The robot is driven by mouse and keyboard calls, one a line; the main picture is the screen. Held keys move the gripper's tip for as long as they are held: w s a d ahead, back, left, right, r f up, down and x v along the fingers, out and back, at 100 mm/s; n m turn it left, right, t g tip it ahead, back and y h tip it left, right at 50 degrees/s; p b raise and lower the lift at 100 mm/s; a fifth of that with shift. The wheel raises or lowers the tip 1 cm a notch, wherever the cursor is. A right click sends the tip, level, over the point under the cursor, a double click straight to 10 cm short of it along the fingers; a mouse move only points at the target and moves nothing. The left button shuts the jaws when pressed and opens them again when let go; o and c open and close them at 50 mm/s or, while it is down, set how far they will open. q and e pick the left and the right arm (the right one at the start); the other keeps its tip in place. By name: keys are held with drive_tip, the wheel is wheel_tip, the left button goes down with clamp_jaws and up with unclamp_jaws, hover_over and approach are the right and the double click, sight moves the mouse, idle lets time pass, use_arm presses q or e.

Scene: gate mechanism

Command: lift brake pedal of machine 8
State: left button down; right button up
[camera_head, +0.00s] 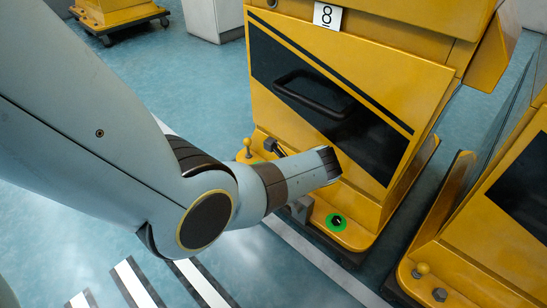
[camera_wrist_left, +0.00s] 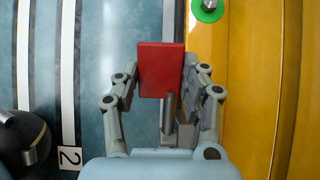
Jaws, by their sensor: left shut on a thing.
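Machine 8 (camera_head: 282,115) is a yellow cabinet with a black panel and a white sign reading 8 (camera_head: 327,15), in the head view. In the left wrist view a red brake pedal (camera_wrist_left: 161,60) on a grey metal stem (camera_wrist_left: 169,112) stands beside the machine's yellow base. My left gripper (camera_wrist_left: 159,78) has its fingers on both sides of the pedal and is shut on it. In the head view my left arm reaches to the machine's low front and hides the pedal. My right gripper is not in view.
Another yellow machine (camera_head: 490,235) stands close on the right. A floor label 2 (camera_wrist_left: 70,157) shows in the wrist view. Blue floor with white stripes lies in front.

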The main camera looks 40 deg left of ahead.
use_arm(q)
drive_tip(key=shift+d, duration=0.1)
idle(0.4)
drive_tip(key=c, duration=0.7)
unclamp_jaws()
drive_tip(key=shift+r, duration=0.2)
wheel_tip(320, 180, up, 10)
drive_tip(key=shift+f, duration=0.15)
